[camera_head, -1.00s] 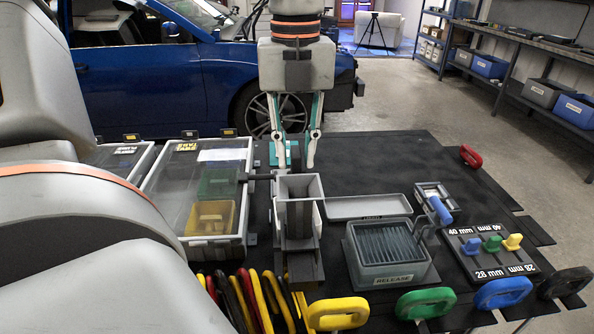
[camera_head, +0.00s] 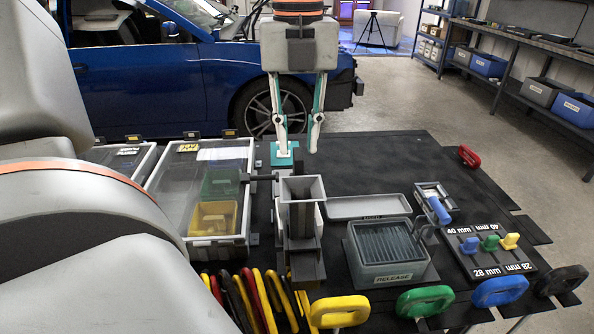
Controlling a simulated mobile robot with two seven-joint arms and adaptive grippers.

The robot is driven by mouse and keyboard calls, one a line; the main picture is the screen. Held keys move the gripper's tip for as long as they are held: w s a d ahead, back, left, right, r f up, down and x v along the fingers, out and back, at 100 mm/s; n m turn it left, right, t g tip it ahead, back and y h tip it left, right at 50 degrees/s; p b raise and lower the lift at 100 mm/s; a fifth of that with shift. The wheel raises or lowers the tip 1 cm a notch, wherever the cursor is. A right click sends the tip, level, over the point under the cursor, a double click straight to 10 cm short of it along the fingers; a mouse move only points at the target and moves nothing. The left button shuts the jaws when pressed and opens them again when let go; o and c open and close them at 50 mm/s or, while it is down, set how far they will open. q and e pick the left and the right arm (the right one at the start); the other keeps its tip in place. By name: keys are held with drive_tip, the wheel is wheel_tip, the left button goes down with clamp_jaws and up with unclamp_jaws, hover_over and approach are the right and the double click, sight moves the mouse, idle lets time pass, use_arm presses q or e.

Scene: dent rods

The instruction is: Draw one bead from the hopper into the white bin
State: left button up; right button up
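A grey, open-topped, funnel-like box (camera_head: 318,188), which looks like the hopper, stands near the middle of the dark table. A dark upright part stands at its back and front, and a dark chute (camera_head: 307,266) lies below it. I cannot make out any bead, and no bin is clearly recognisable as the white bin. My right gripper is not in view.
A clear-lidded case (camera_head: 165,190) with a yellow bin (camera_head: 213,218) is left of the hopper. A shallow grey tray (camera_head: 368,207), a slotted box marked RELEASE (camera_head: 388,275) and a slider panel (camera_head: 490,250) are on the right. Coloured handles line the front edge.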

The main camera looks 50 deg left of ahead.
use_arm(q)
drive_tip(key=shift+r+p, duration=0.65)
drive_tip(key=shift+r, duration=1.3)
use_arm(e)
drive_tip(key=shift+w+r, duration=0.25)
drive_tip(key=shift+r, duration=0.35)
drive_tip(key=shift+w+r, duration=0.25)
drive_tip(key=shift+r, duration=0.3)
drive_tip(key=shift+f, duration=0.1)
